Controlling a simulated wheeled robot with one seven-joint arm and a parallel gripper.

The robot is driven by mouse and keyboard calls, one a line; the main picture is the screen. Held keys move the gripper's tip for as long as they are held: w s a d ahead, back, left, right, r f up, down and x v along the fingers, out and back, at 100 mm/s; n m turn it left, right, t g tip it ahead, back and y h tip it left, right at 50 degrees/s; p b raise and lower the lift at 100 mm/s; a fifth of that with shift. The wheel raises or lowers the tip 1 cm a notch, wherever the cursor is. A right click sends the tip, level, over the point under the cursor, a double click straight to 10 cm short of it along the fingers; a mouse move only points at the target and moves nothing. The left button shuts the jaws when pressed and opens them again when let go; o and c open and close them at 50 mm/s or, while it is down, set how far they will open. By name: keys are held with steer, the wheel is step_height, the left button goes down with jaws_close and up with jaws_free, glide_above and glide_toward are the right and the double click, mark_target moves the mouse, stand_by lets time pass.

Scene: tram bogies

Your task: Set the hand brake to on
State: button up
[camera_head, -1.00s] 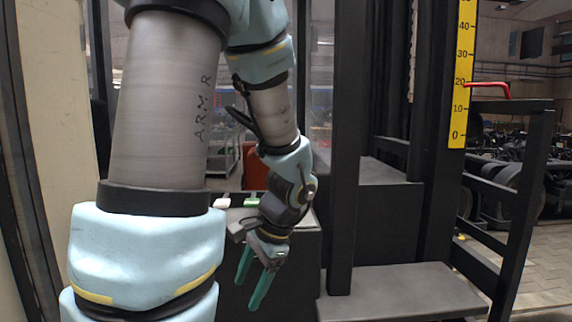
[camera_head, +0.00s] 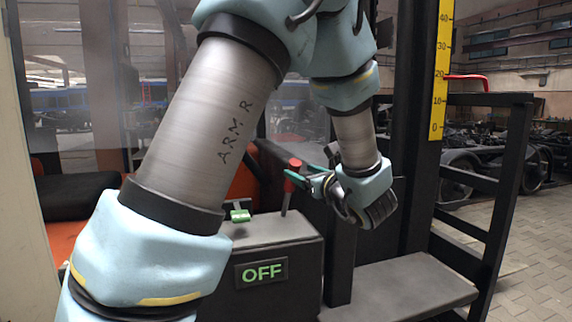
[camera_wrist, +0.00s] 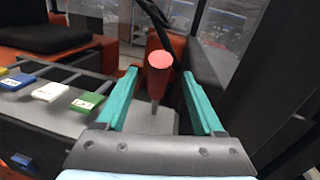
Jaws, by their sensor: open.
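The hand brake lever has a red knob (camera_head: 294,164) on a thin stem and stands up from the top of a dark console (camera_head: 262,232). A sign (camera_head: 262,272) on the console front reads OFF in green. My gripper (camera_head: 300,174) is open, its green fingers pointing left at the lever's upper part. In the wrist view the red knob (camera_wrist: 160,60) lies between the two fingers (camera_wrist: 158,73), with visible gaps on both sides. My gripper hides part of the lever's surroundings in the head view.
Labelled keys, one green (camera_wrist: 88,101), one white (camera_wrist: 50,91) and one blue (camera_wrist: 17,81), sit left of the lever. An orange seat with a dark cushion (camera_head: 75,195) is behind. A dark post (camera_head: 424,110) and a step (camera_head: 410,290) stand to the right.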

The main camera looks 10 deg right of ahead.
steer(key=p+x, duration=0.2)
steer(key=x, duration=0.5)
steer(key=shift+w+a, duration=0.1)
steer(key=shift+w, duration=0.15)
jaws_close()
stand_by(1.1)
